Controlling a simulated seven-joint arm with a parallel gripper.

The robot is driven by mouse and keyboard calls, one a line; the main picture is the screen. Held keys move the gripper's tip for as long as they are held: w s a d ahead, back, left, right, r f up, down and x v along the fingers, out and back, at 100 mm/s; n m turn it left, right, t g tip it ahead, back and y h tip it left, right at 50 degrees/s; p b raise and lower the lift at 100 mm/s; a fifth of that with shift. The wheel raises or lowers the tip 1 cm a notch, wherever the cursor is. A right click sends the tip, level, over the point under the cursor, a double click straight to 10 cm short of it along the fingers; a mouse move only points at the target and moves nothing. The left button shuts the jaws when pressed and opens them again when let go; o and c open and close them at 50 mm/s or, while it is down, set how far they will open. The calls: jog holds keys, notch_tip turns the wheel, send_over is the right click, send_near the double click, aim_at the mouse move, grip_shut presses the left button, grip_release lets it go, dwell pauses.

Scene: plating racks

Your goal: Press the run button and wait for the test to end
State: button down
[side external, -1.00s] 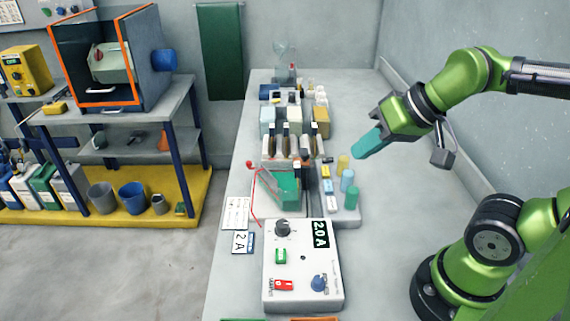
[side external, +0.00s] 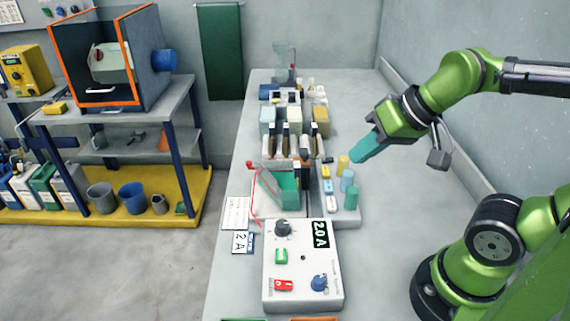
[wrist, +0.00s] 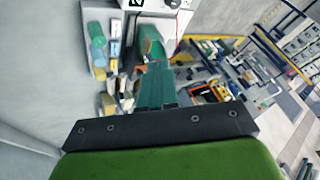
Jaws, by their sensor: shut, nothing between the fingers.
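A white control box (side external: 302,290) sits at the near end of the bench, with a lit "2.0 A" display (side external: 320,234). On its face are a dark knob (side external: 283,228), a green button or switch (side external: 281,256), a red switch (side external: 284,285) and a blue knob (side external: 320,283). Their labels are too small to read, so I cannot tell which is the run button. My gripper (side external: 356,158) is shut and empty, with teal fingers, above the bench to the right of the racks and well behind the box. In the wrist view its fingers (wrist: 158,70) are together, and part of the box shows at the top.
A green tank (side external: 289,190) with a red lead stands behind the box. Right of it is a grey block (side external: 348,217) with yellow, blue and green cylinders. Racks and bottles (side external: 320,118) stand farther back. The bench right of my gripper is clear; a wall bounds it.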

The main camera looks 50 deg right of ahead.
jog(key=w+a+f+m+g+y, duration=0.35)
jog(key=a+f+g, duration=0.3)
jog(key=a, duration=0.25)
jog(key=m+y, duration=0.2)
jog(key=y, duration=0.2)
send_over(285, 251)
jog(key=shift+f+h, duration=0.2)
jog(key=shift+h, duration=0.05)
jog(key=shift+f, duration=4.45)
jog(key=shift+f, duration=0.1)
jog(key=shift+f, duration=0.3)
